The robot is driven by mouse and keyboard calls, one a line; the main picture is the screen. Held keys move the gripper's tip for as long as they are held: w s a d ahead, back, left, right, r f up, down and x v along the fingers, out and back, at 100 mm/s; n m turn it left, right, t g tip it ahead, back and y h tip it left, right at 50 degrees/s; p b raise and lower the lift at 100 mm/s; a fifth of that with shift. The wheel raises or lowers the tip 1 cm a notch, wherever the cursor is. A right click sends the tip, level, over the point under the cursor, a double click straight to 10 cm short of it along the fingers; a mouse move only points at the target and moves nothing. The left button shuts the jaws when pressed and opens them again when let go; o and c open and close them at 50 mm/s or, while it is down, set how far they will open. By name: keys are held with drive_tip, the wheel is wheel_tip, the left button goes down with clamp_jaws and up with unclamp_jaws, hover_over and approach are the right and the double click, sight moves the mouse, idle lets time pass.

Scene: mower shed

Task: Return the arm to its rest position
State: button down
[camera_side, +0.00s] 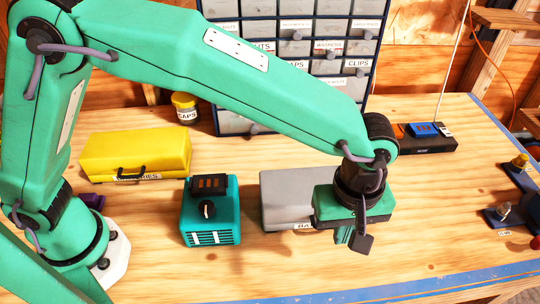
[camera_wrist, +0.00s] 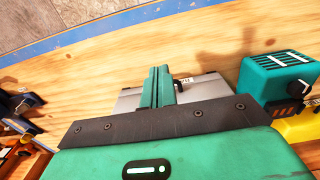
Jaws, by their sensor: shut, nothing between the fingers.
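My gripper (camera_side: 352,240) hangs at the end of my green arm on the right of the side view. It is shut and empty, pointing down in front of a grey box (camera_side: 290,195) with a partly hidden label. In the wrist view my gripper (camera_wrist: 160,72) shows its two green fingers together. The grey box (camera_wrist: 202,88) lies behind the fingers there, partly covered by them. My arm is stretched out over the bench, away from its base at the left.
A teal box with a dial (camera_side: 210,212) and a yellow case (camera_side: 135,155) stand left of the grey box. A drawer cabinet (camera_side: 300,50) stands behind. A black tray (camera_side: 425,145) and dark fixtures (camera_side: 505,215) are at the right. The front bench strip is clear.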

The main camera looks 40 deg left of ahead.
drive_tip(key=w+a+r+m+t, duration=0.1)
drive_tip(key=a+r, duration=0.3)
drive_tip(key=a, duration=0.3)
drive_tip(key=a+r+m+h, duration=0.1)
drive_tip(key=a+r+m, duration=0.1)
drive_tip(key=a+r, duration=0.35)
drive_tip(key=w+a+r+m+t, duration=0.1)
drive_tip(key=a+r, duration=0.1)
drive_tip(key=a, duration=0.7)
drive_tip(key=s+a+m+t, duration=0.1)
drive_tip(key=s+a+m, duration=0.1)
drive_tip(key=s+a, duration=0.3)
drive_tip(key=s+a+m+t+y, duration=0.1)
drive_tip(key=s+a, duration=0.5)
drive_tip(key=a, duration=0.7)
drive_tip(key=shift+r+m+t, duration=0.3)
drive_tip(key=shift+m+t, duration=0.5)
drive_tip(key=shift+m, duration=0.2)
drive_tip(key=shift+s, duration=0.1)
